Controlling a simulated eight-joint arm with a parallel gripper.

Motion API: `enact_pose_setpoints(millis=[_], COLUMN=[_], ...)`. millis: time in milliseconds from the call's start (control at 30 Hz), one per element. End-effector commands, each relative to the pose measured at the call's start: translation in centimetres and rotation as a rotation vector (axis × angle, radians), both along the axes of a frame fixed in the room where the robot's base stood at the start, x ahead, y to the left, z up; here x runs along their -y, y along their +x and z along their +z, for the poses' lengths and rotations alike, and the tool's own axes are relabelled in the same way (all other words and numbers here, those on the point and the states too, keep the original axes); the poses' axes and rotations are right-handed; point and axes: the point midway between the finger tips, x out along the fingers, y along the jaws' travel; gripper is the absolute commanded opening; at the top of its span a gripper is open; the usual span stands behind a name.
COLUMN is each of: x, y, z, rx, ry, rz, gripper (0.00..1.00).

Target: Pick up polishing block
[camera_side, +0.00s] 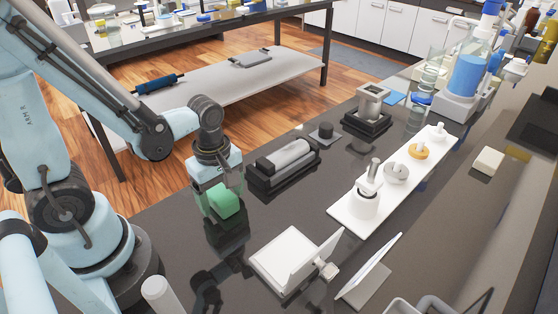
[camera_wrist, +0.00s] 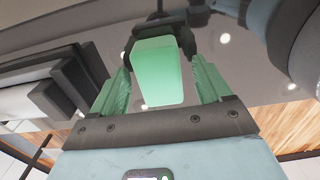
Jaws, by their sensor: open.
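The polishing block appears to be the green block (camera_side: 224,200) on the dark bench top, in front of my arm in the side view. In the wrist view the green block (camera_wrist: 157,72) sits between my two green fingers. My gripper (camera_side: 220,208) points down over the block, with its fingers on either side of it. In the wrist view my gripper (camera_wrist: 161,64) is open, with a gap showing between each finger and the block. The block's underside is hidden.
A dark holder with a grey cylinder (camera_side: 284,164) stands close to the right of my gripper. A white stand (camera_side: 295,258) is nearer the camera. A white strip (camera_side: 345,214) with small fittings lies to the right. Dark bench lies bare between them.

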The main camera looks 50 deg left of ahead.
Motion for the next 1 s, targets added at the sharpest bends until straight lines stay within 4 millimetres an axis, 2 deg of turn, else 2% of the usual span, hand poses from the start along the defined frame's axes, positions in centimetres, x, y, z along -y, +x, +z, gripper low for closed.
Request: enact_pose_setpoints(millis=[200, 233, 567, 1000], x=[0.0, 0.0, 0.0, 0.0], y=[-0.01, -0.01, -0.01, 0.01], z=[-0.03, -0.03, -0.02, 0.37], rx=[0.0, 0.0, 0.0, 0.0], ry=[0.0, 0.0, 0.0, 0.0], rz=[0.0, 0.0, 0.0, 0.0], gripper=[0.78, 0.75, 0.24, 0.22])
